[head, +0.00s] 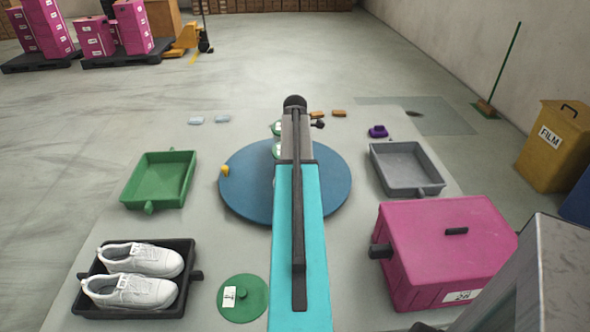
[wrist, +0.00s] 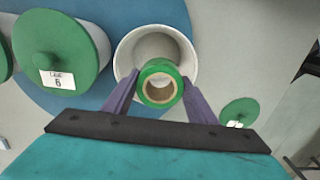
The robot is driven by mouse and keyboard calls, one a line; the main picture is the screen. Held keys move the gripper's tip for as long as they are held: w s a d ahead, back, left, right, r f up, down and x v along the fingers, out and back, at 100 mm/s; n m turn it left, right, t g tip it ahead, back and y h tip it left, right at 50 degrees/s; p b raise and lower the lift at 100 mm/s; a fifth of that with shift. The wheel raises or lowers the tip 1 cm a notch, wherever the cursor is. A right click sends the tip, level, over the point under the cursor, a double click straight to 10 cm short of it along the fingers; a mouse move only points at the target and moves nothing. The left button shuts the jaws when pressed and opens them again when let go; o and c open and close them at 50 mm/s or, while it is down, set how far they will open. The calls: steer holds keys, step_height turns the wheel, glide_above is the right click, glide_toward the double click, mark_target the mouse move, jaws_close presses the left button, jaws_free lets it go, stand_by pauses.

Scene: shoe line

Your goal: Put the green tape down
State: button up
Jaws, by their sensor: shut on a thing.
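The green tape (wrist: 160,66) is a small roll with a tan core, seen in the wrist view. My gripper (wrist: 160,82) is shut on it, with a purple finger on each side. Behind the roll is an open, pale round container (wrist: 127,50) without a lid, on the blue round table (wrist: 60,105). The roll overlaps the container's mouth in the picture; I cannot tell whether it is inside or above it. In the head view my arm hides the gripper, the tape and the container.
A green-lidded container labelled 6 (wrist: 62,55) stands close to the left. A loose green lid (head: 243,298) lies in front of the blue table. A green tray (head: 133,192), grey tray (head: 410,188), black tray with white shoes (head: 110,309) and pink box (head: 440,240) stand around.

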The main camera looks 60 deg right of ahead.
steer(key=w+a+r, duration=0.2)
steer(key=w+a, duration=0.7)
steer(key=a, duration=0.2)
steer(key=w+a+r, duration=0.2)
steer(key=w+a, duration=0.7)
steer(key=a, duration=0.2)
steer(key=w+a+r, duration=0.1)
steer(key=w+a, duration=0.1)
steer(key=a, duration=0.8)
steer(key=w+a+r, duration=0.1)
steer(key=w+a, duration=0.2)
steer(key=a, duration=0.6)
steer(key=w+a+r+m, duration=0.1)
steer(key=w+a, duration=0.1)
steer(key=a, duration=0.8)
steer(key=shift+w+a, duration=0.3)
steer(key=shift+w, duration=0.1)
steer(key=shift+r, duration=0.1)
